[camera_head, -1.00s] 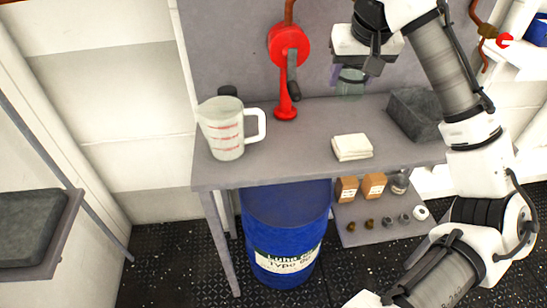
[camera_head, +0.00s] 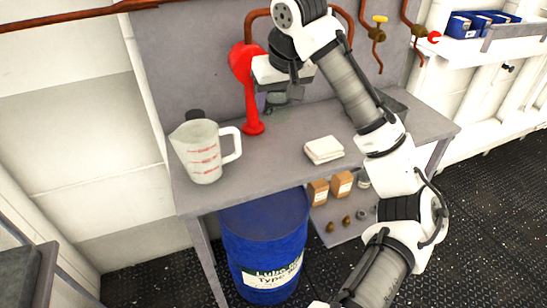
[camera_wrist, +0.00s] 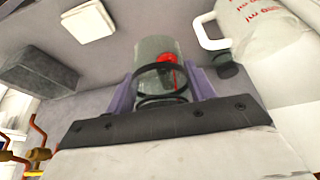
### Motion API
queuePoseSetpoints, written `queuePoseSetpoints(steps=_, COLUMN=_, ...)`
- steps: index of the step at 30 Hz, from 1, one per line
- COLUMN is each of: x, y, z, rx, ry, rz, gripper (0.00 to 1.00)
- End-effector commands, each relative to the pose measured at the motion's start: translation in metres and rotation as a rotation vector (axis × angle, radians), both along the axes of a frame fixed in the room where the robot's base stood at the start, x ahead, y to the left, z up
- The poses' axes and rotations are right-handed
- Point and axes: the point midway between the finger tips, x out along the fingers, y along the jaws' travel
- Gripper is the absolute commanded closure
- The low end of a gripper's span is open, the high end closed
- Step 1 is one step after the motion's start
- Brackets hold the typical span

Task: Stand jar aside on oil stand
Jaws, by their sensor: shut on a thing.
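A clear greenish glass jar (camera_head: 276,112) is in my gripper (camera_head: 277,98), near the back of the grey bench beside a red pump-like fitting (camera_head: 253,95). In the wrist view the jar (camera_wrist: 158,50) sits between the two purple fingers of my gripper (camera_wrist: 162,82), with dark bands around it and something red showing through the glass. The gripper is shut on the jar. The head view does not show clearly whether the jar's base touches the bench top (camera_head: 245,172). No separate stand labelled for oil is visible; a blue lube drum (camera_head: 262,240) stands under the bench.
A measuring jug (camera_head: 203,160) stands at the bench's left end, with a dark round object (camera_head: 194,115) behind it. A folded white cloth (camera_head: 324,150) lies near the front edge. A grey bin (camera_head: 392,103) is partly behind my arm. The bench between jug and cloth is clear.

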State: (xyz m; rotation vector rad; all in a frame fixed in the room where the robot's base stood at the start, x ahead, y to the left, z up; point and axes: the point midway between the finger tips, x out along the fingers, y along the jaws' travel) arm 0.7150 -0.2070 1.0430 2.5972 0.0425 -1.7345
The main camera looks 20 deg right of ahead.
Motion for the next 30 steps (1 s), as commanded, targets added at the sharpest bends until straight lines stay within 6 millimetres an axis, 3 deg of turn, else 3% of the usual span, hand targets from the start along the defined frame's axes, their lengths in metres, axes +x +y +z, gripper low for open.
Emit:
queuePoseSetpoints(steps=6, x=-0.001, y=-0.001, z=-0.06, rx=0.001, ry=0.003, rz=-0.002, gripper=0.72)
queuePoseSetpoints(steps=12, x=-0.001, y=0.0, z=-0.098, rx=0.0, ry=0.0, rz=-0.001, gripper=0.72)
queuePoseSetpoints(steps=17, x=0.0, y=0.0, z=-0.111, rx=0.0, ry=0.0, rz=0.0, gripper=0.72)
queuePoseSetpoints(steps=24, x=0.0, y=0.0, z=-0.144, rx=0.0, ry=0.0, rz=0.0, gripper=0.72)
queuePoseSetpoints(steps=30, x=0.0, y=0.0, z=-0.151, rx=-0.001, ry=-0.001, rz=0.001, gripper=0.72)
